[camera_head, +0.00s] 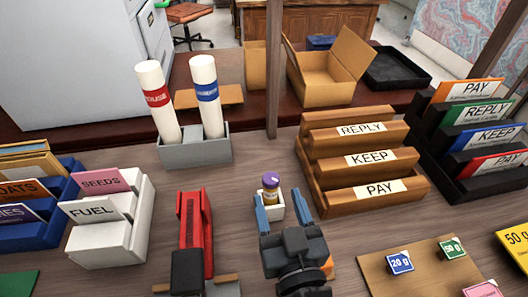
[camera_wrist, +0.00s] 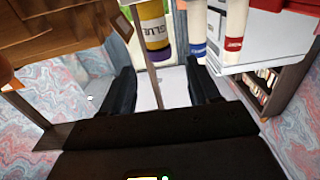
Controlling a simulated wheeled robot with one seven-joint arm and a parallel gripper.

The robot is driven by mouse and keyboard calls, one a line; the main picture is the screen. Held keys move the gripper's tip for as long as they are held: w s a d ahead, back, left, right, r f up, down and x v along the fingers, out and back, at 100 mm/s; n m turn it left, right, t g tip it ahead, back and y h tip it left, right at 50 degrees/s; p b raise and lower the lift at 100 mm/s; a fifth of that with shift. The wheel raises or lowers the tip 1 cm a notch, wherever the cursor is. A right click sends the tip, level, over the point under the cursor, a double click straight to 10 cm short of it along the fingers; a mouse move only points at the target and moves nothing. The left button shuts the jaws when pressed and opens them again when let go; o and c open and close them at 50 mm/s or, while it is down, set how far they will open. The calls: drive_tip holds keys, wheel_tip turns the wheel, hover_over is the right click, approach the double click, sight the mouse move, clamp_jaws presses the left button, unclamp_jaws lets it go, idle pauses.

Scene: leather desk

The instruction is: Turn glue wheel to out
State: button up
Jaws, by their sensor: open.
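In the wrist view my gripper (camera_wrist: 160,68) is open with nothing held; the glue stick lies beyond the fingertips. Markings on its wheel are too small to read.
A red stapler-like tool (camera_head: 193,225) lies to the left. A wooden sorter (camera_head: 330,165) labelled REPLY, KEEP and PAY stands behind right. A grey holder (camera_head: 193,152) with two tall white tubes stands behind left. A tan board (camera_head: 425,265) with small blocks lies front right.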

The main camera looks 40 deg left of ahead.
sight(270, 176)
drive_tip(key=p+x, duration=0.2)
drive_tip(key=x, duration=0.4)
drive_tip(key=shift+w+a+r, duration=0.15)
drive_tip(key=shift+w+a, duration=0.05)
drive_tip(key=shift+a, duration=0.1)
drive_tip(key=shift+x, duration=0.75)
drive_tip(key=c, duration=1)
drive_tip(key=b, duration=0.3)
drive_tip(key=shift+w+f, duration=0.15)
drive_tip(key=shift+f, duration=0.25)
drive_tip(key=n+g+y+b, duration=0.1)
drive_tip(key=b, duration=0.3)
drive_tip(key=shift+r+n+g+b, duration=0.3)
drive_tip(key=shift+g+b, duration=0.2)
drive_tip(key=shift+b, duration=0.15)
